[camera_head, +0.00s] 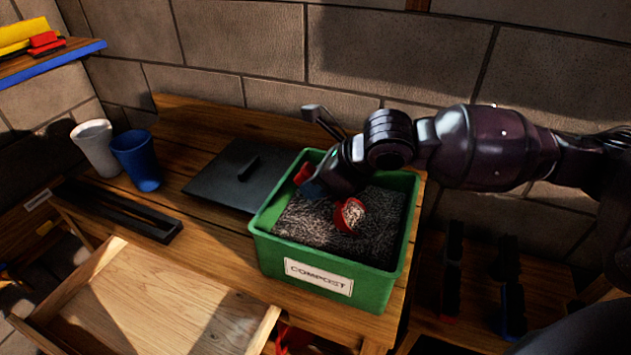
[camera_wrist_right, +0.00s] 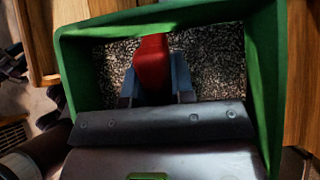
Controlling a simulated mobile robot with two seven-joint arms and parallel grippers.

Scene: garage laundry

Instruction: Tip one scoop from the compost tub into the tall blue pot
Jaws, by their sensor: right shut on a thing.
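The green compost tub (camera_head: 385,290) with a "COMPOST" label stands on the wooden bench, holding dark, speckled compost. My right gripper (camera_head: 314,187) is inside the tub's opening, shut on the red handle of the scoop (camera_head: 349,216). The scoop's bowl, at the compost surface, shows pale speckled material inside. In the right wrist view, the red handle (camera_wrist_right: 152,62) sits between the two grey-blue fingers; the bowl is hidden there. The tall blue pot (camera_head: 137,160) stands upright at the bench's left, its inside dark. My left gripper is not in view.
A pale grey pot (camera_head: 96,148) stands just left of the blue pot. A flat dark lid (camera_head: 225,180) with a handle lies left of the tub. A brick wall closes the back.

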